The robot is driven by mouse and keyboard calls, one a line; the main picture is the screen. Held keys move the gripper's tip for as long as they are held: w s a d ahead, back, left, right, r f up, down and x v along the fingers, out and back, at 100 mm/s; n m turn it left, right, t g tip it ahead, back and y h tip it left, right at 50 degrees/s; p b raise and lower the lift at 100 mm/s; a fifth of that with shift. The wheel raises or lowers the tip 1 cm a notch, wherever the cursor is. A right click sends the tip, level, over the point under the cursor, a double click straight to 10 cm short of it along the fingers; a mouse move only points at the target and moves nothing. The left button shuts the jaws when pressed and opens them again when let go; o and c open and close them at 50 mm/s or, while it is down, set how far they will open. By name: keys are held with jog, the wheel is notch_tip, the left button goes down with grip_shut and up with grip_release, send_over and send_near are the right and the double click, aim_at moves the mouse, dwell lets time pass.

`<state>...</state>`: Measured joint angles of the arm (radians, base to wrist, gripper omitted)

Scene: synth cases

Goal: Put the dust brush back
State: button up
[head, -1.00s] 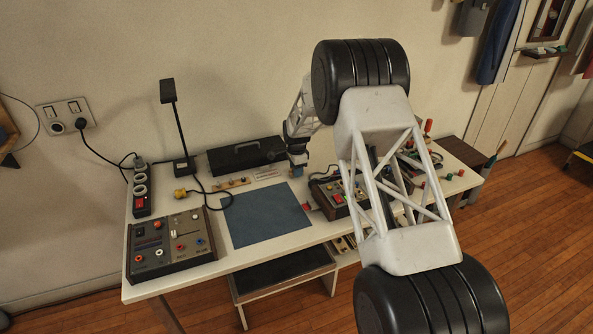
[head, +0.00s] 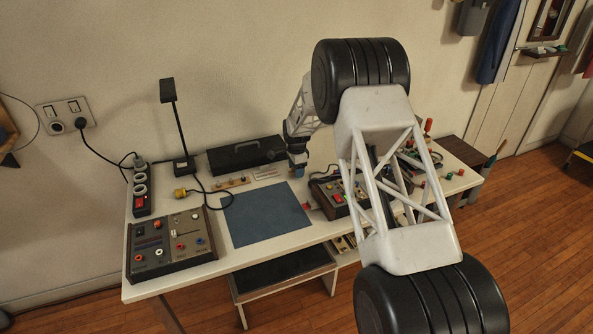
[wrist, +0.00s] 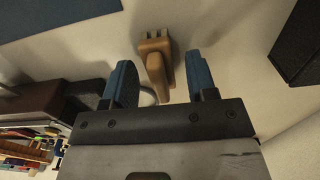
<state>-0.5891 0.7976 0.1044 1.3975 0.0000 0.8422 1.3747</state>
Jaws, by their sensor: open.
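My gripper (wrist: 161,72) is open, its two blue fingers apart and pointing down towards the white table. A tan-brown piece with a rounded end (wrist: 154,63) shows between and beyond the fingers in the wrist view. It may be the dust brush, but I cannot tell for sure. Short pale-and-dark prongs show at its far end. No contact with the fingers is visible. In the head view my gripper (head: 298,170) hangs low over the back of the table, right of the black case, and the tan-brown piece cannot be made out.
A blue mat (head: 266,215) lies mid-table. A black case (head: 246,156) stands behind it, with a small wooden rack (head: 232,183) in front. A control box (head: 170,245) is at left, another box (head: 335,197) right of the mat. A lamp (head: 178,130) stands at the back left.

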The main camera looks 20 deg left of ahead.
notch_tip(320, 180, up, 12)
dwell(0.6)
dwell(0.8)
